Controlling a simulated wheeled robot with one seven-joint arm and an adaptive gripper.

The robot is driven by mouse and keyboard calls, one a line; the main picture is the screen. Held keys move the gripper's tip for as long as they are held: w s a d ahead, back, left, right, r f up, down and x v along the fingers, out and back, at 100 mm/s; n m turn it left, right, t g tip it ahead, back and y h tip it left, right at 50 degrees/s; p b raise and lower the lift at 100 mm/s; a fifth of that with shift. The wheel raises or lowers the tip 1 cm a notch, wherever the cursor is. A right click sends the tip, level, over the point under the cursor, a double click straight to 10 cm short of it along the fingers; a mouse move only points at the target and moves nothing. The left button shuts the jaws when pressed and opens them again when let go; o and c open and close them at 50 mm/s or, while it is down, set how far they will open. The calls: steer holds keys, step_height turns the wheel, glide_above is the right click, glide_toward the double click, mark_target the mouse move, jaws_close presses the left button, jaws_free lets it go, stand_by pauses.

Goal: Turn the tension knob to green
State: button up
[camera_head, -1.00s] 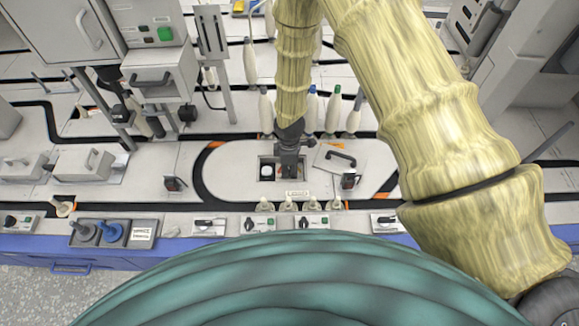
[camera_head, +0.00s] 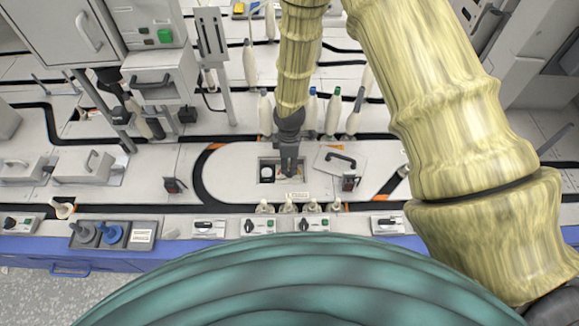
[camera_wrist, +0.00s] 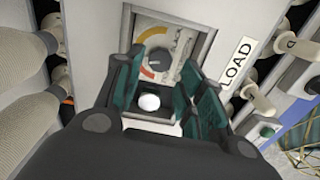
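The tension dial (camera_wrist: 154,42) sits in a square recess (camera_wrist: 207,32) in the wrist view. Its ring shows yellow-orange and red parts; I cannot make out a green part. In the head view my gripper (camera_head: 289,172) points down into the recess (camera_head: 263,181) and covers the dial.
A white round piece (camera_wrist: 149,102) lies in the recess, also seen in the head view (camera_head: 268,173). A LOAD label (camera_wrist: 235,62) is beside the recess. Several pale bobbins stand around, including a near one (camera_wrist: 35,108). A black-handled plate (camera_head: 338,158) is to the right.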

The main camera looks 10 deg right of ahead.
step_height(320, 180, up, 7)
stand_by(0.4)
steer(key=shift+r, duration=0.2)
stand_by(0.3)
